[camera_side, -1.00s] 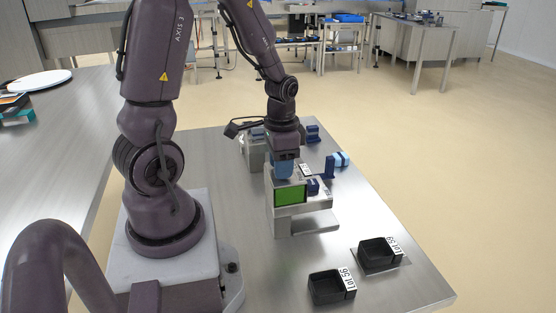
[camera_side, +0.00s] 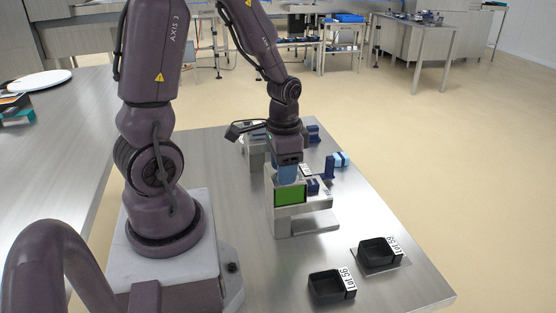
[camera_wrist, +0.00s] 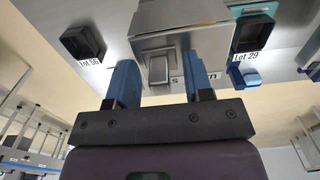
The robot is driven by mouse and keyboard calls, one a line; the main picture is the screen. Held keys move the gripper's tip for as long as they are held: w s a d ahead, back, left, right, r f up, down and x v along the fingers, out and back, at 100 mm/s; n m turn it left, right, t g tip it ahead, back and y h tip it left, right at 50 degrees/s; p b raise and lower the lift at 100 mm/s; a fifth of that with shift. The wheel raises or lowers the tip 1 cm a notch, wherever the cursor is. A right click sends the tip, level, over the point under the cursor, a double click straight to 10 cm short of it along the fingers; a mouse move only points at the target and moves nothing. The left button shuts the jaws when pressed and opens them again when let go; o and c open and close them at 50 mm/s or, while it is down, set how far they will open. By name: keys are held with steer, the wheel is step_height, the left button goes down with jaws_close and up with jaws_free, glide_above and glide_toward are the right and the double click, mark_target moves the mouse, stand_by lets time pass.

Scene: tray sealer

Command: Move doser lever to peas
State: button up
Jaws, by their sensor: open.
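My gripper (camera_side: 287,174) points down with blue fingers, just above and behind the metal machine with a green screen (camera_side: 290,196). In the wrist view my gripper (camera_wrist: 160,78) is open. A small grey lever-like block (camera_wrist: 158,68) on the metal housing (camera_wrist: 185,25) shows between its fingers, apart from both as far as I can see. I cannot tell for certain whether this block is the doser lever. Printed letters beside it are partly hidden by the right finger, and I cannot read "peas".
Blue fixtures (camera_side: 331,166) stand right of the machine. Another metal unit (camera_side: 256,154) stands behind, close to my wrist. The table's front middle is clear.

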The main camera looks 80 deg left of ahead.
steer(key=shift+r, duration=3.35)
steer(key=shift+s+d+n, duration=0.2)
steer(key=shift+s+n, duration=0.1)
steer(key=shift+n, duration=0.3)
steer(key=s+d+r+m+t, duration=0.1)
steer(key=s+d+r+t, duration=0.2)
steer(key=d+r, duration=0.8)
steer(key=r+t, duration=0.1)
steer(key=t, duration=0.1)
steer(key=shift+d+r+t, duration=0.2)
steer(key=shift+t, duration=0.1)
